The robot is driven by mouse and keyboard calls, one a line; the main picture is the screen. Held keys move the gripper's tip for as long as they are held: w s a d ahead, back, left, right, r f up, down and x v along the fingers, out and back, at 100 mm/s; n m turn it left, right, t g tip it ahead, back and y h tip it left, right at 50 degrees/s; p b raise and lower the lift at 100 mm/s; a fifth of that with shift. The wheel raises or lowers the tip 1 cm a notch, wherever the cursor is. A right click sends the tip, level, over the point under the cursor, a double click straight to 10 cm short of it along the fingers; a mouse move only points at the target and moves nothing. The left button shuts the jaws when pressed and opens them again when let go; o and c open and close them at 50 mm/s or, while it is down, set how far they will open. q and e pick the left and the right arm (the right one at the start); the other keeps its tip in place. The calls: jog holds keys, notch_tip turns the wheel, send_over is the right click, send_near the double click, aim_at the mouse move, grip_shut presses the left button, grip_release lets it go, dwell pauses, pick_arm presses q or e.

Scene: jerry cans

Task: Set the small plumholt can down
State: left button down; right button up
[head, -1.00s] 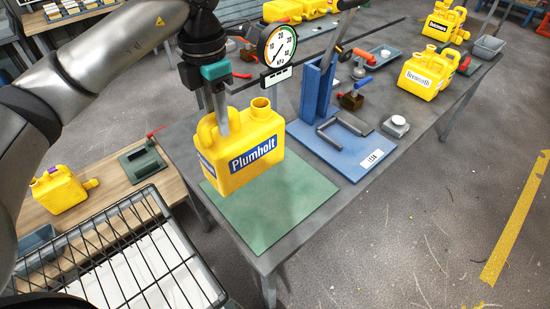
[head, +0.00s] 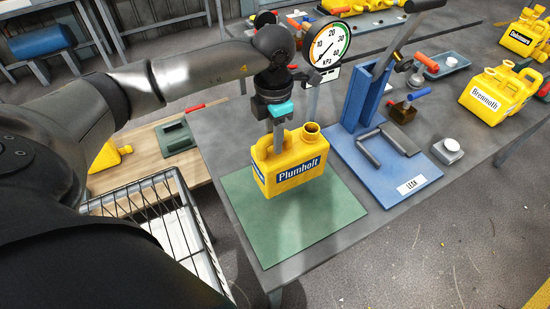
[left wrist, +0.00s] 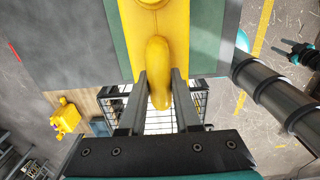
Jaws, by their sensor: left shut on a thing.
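The small yellow Plumholt can (head: 290,172) is upright, with a blue label and an open round neck. It is over the far part of the green mat (head: 300,225) on the grey bench; I cannot tell whether its base touches. My left gripper (head: 278,135) is shut on the can's handle from above. In the left wrist view the fingers of my left gripper (left wrist: 159,85) lie on both sides of the handle of the yellow can (left wrist: 153,40). A dark gripper-like shape, seemingly my right gripper (left wrist: 298,54), is at the right edge there, too small to read.
A blue press stand (head: 388,160) is right of the mat, with a pressure gauge (head: 330,45) behind the can. The Bremouth can (head: 497,92) stands farther right. A wire basket (head: 165,205) and wooden table (head: 145,165) are at left. The mat's near part is bare.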

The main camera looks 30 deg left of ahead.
aim_at(274, 159)
pick_arm(q)
notch_tip(274, 159, down, 4)
jog(key=shift+r, duration=0.1)
notch_tip(274, 159, down, 4)
jog(key=shift+r, duration=0.25)
pick_arm(e)
jog(key=shift+w, duration=0.4)
pick_arm(q)
jog(key=shift+f, duration=0.15)
pick_arm(e)
jog(key=shift+f, duration=0.15)
pick_arm(q)
jog(key=c, duration=0.6)
grip_release()
pick_arm(e)
jog(key=shift+d, duration=0.1)
pick_arm(q)
notch_tip(274, 159, up, 12)
jog(key=shift+r, duration=0.15)
